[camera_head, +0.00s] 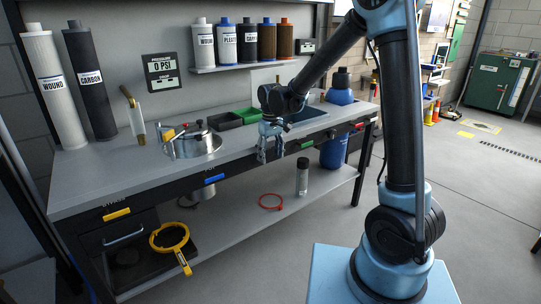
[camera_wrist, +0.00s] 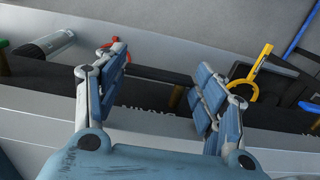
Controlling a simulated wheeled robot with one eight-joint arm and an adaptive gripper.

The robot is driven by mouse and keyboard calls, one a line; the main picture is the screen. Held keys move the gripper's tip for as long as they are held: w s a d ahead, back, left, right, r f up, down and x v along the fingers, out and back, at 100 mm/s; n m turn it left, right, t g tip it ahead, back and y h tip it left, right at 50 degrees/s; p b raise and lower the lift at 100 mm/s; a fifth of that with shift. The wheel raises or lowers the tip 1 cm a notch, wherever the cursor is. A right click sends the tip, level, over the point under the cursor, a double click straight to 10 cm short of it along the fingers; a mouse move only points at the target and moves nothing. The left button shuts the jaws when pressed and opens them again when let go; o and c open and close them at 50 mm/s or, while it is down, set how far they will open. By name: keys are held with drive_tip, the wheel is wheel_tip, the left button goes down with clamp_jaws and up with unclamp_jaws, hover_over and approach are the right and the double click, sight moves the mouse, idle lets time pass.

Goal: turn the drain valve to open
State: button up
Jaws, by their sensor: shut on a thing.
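My gripper (camera_head: 270,158) points down just off the front edge of the bench, between the blue and green front tabs. A steel vessel (camera_head: 195,146) with a dark knob and small yellow and red parts is set in the bench top, left of my gripper.
The bench front carries yellow (camera_head: 117,214), blue (camera_head: 214,179) and green (camera_head: 307,145) tabs. The lower shelf holds a red ring (camera_head: 271,207) and a clear bottle (camera_head: 302,178). A black tray (camera_head: 225,121) sits behind the vessel.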

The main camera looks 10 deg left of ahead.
drive_tip(key=shift+w+d+f+g+y, duration=0.2)
drive_tip(key=shift+f+g+y, duration=0.05)
drive_tip(key=shift+g+y, duration=0.35)
drive_tip(key=shift+w+d+f+g+y, duration=0.15)
drive_tip(key=shift+w+f+g+y, duration=0.1)
drive_tip(key=shift+g+y, duration=0.35)
drive_tip(key=shift+d+f+g+y, duration=0.1)
drive_tip(key=shift+f+g+y, duration=0.2)
drive_tip(key=shift+g+y, duration=0.35)
drive_tip(key=shift+f+g+y, duration=0.3)
drive_tip(key=shift+g+y, duration=0.15)
drive_tip(key=shift+g, duration=0.4)
drive_tip(key=o, duration=1.1)
drive_tip(key=shift+c, duration=0.2)
drive_tip(key=shift+w+d+r, duration=0.15)
drive_tip(key=shift+w+r, duration=0.05)
drive_tip(key=shift+r, duration=0.25)
drive_tip(key=v, duration=1.1)
